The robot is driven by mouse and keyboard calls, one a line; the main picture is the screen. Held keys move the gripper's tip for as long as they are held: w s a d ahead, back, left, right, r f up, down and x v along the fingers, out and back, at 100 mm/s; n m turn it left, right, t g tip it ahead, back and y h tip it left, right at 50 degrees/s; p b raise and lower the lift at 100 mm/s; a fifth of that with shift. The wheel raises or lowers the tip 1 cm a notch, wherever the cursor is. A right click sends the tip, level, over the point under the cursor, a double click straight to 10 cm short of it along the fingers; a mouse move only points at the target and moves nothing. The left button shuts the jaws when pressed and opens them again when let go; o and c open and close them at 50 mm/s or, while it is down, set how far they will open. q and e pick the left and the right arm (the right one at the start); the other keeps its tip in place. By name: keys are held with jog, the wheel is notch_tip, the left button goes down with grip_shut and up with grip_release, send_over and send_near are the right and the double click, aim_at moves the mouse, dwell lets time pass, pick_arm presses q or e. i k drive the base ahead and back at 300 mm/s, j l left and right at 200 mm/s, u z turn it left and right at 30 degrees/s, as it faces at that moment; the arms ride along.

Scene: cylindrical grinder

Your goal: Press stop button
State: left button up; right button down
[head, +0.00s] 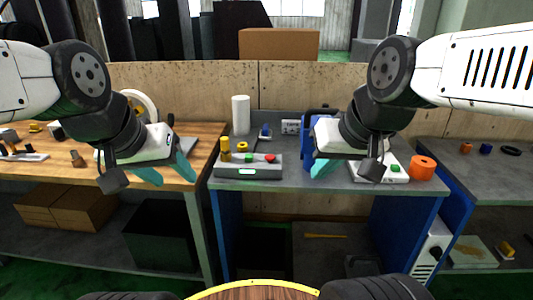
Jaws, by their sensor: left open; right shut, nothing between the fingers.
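A grey control box (247,171) sits on the front left of the middle grey table. On its top are a red button (270,158), a green button (248,158) and a yellow part. The red button is at the right end; no label on it can be read. My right gripper (322,162) is shut and empty, above the table to the right of the box, apart from the red button. My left gripper (166,173) is open and empty, with its fingers spread, near the wooden table's front edge left of the box.
A yellow cylinder (225,151) stands at the box's left end. A white roll (240,115) stands behind. A blue object (310,155) is beside my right gripper. A white device (366,174) and an orange cylinder (421,168) are further right. The table strip before the box is clear.

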aim_at(270, 158)
jog(key=i+j, duration=0.1)
jog(key=j, duration=0.35)
jog(key=j+u, duration=0.1)
jog(key=j, duration=0.35)
jog(key=i+j+u, duration=0.1)
jog(key=j, duration=0.3)
jog(key=i, duration=0.05)
